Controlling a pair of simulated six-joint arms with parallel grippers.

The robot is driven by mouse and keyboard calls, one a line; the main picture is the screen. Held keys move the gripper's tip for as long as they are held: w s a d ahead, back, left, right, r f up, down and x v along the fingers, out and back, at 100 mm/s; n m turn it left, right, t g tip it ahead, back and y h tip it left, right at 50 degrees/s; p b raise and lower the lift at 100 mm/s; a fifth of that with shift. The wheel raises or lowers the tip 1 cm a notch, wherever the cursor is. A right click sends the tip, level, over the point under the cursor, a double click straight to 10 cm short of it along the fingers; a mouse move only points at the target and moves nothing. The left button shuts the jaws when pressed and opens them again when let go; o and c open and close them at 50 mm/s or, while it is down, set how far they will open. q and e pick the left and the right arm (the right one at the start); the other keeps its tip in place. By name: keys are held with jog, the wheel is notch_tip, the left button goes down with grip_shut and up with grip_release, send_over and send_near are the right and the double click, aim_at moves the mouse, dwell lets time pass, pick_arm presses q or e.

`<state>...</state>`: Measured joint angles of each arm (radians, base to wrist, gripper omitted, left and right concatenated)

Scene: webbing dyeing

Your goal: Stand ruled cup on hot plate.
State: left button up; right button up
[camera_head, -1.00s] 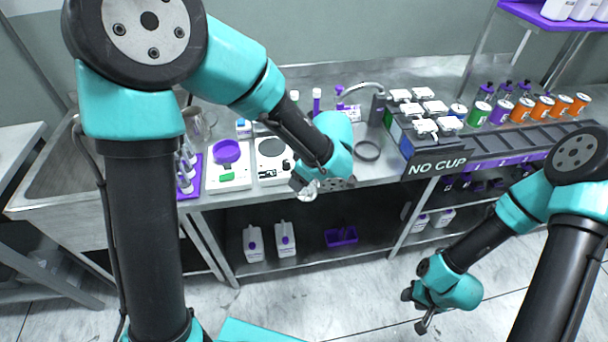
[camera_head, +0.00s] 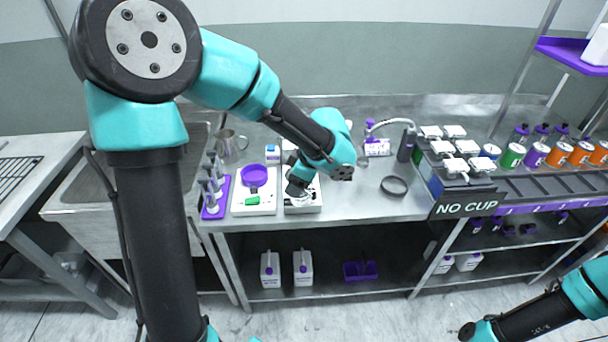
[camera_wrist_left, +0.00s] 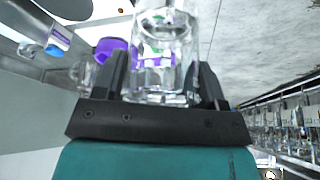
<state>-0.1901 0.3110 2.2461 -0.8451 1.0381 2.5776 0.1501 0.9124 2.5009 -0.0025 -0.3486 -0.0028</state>
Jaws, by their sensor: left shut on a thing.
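My left gripper (camera_head: 298,188) is shut on a clear ruled cup (camera_wrist_left: 165,55), which shows between its two black fingers in the left wrist view. In the head view the cup (camera_head: 302,198) is a small, pale shape under the gripper, over the front part of the white hot plate (camera_head: 309,207). My gripper and forearm hide most of the hot plate's top. I cannot tell whether the cup touches it. My right gripper (camera_head: 468,331) is at the bottom right edge, away from the bench, and its jaws are unclear.
Left of the hot plate stands a white device (camera_head: 240,207) with a purple pan (camera_head: 254,176). A purple rack (camera_head: 217,204) and a metal jug (camera_head: 229,146) are further left.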

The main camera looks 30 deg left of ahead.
pick_arm(q)
jog(key=w+a+f, duration=0.1)
jog(key=w+a, duration=0.7)
jog(key=w, duration=0.4)
jog(key=shift+w+f, duration=0.2)
jog(key=shift+w, duration=0.2)
jog(key=shift+w+a+f, duration=0.15)
jog(key=shift+w+f, duration=0.05)
jog(key=shift+f, duration=0.7)
jog(key=shift+w+a+f, duration=0.1)
jog(key=shift+w+f, duration=0.05)
jog(key=shift+f, duration=0.75)
jog(key=shift+f, duration=0.15)
jog(key=o, duration=1)
